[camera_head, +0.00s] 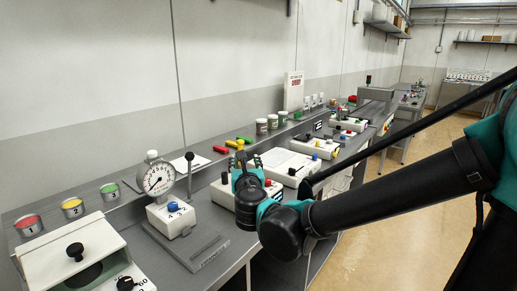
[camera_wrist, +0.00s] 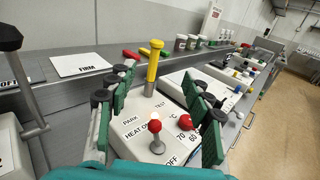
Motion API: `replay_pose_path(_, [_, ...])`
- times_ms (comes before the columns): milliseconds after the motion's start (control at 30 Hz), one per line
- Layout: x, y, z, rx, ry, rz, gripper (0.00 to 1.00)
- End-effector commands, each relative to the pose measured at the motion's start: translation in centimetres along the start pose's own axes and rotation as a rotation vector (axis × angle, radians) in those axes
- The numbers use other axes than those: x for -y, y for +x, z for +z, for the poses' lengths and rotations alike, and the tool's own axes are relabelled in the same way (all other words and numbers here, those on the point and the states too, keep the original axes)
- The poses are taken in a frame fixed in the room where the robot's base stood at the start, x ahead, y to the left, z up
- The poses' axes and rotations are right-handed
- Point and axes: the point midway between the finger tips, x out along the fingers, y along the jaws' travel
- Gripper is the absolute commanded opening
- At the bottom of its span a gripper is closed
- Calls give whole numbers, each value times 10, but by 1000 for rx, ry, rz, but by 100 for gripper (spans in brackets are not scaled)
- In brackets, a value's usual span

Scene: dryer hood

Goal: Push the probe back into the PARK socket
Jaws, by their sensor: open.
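The probe (camera_wrist: 152,66) has a yellow handle and a thin metal shaft. It stands nearly upright at the back of a white control box (camera_wrist: 133,133). PARK and TEST are printed on the box top in front of it. I cannot tell which socket the shaft is in, or how deep. My gripper (camera_wrist: 163,80) is open and empty, its green-padded fingers spread left and right of the probe, apart from it. In the head view my gripper (camera_head: 244,166) is over the bench at this box, and hides much of it.
The box carries a red-ball lever (camera_wrist: 155,127) and a red temperature knob (camera_wrist: 186,121) between my fingers. A FIRM card (camera_wrist: 80,64) lies at left. A dial gauge (camera_head: 156,178) with a lever stands left of my gripper. More white boxes line the bench at right.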

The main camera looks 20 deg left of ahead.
Motion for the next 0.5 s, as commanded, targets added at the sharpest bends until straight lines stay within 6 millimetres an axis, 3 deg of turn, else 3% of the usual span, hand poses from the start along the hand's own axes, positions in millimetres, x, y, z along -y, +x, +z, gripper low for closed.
replay_pose_path(167, [-9,11,4,13,-34,16,51])
replay_pose_path(500, [-9,78,4,12,-29,13,51])
